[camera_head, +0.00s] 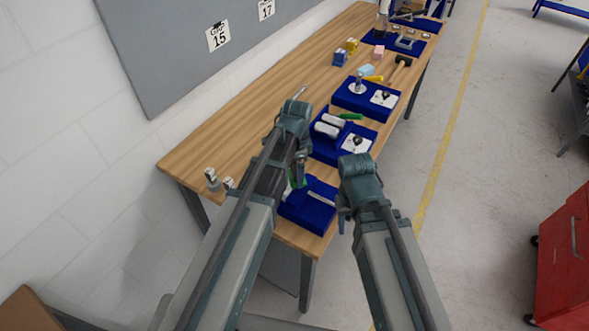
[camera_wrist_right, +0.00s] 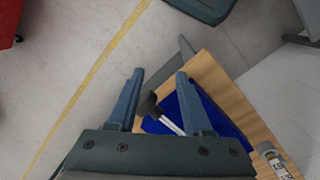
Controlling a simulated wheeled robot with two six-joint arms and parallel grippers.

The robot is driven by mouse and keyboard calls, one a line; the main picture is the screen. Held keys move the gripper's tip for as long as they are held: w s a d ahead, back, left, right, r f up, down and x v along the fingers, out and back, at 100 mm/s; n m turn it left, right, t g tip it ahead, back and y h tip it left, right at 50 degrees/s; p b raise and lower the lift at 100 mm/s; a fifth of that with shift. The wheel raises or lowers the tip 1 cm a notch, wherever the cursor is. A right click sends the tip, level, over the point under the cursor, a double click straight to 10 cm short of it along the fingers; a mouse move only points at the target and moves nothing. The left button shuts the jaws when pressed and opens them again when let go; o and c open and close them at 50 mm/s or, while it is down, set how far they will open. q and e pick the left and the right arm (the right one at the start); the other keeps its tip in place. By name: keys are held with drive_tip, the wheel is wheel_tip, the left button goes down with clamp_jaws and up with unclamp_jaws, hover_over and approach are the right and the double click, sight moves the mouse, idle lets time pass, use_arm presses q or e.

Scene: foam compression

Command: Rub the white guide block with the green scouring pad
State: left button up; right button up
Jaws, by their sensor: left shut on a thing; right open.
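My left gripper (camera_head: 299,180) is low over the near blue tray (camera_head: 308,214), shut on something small. A bit of green (camera_head: 303,178), likely the scouring pad, shows at its fingertips, mostly hidden by the fingers and arm. A small pale piece beside it, at the tray's left edge, may be the white guide block; I cannot tell whether the two touch. My right gripper (camera_head: 343,218) is open and empty, out past the table's right edge. Its open fingers (camera_wrist_right: 162,90) also show in the right wrist view.
A thin pale bar (camera_head: 322,198) lies on the near tray. More blue trays with rollers, white plates and tools line the wooden table (camera_head: 215,143) toward the back. Small metal parts (camera_head: 212,179) stand at the near left corner. A red cabinet (camera_head: 565,255) stands on the floor at right.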

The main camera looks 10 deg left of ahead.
use_arm(q)
drive_tip(key=shift+r, duration=0.1)
wheel_tip(320, 180, up, 6)
drive_tip(key=p, duration=0.6)
wheel_tip(320, 180, up, 3)
drive_tip(key=p, duration=0.3)
idle(0.6)
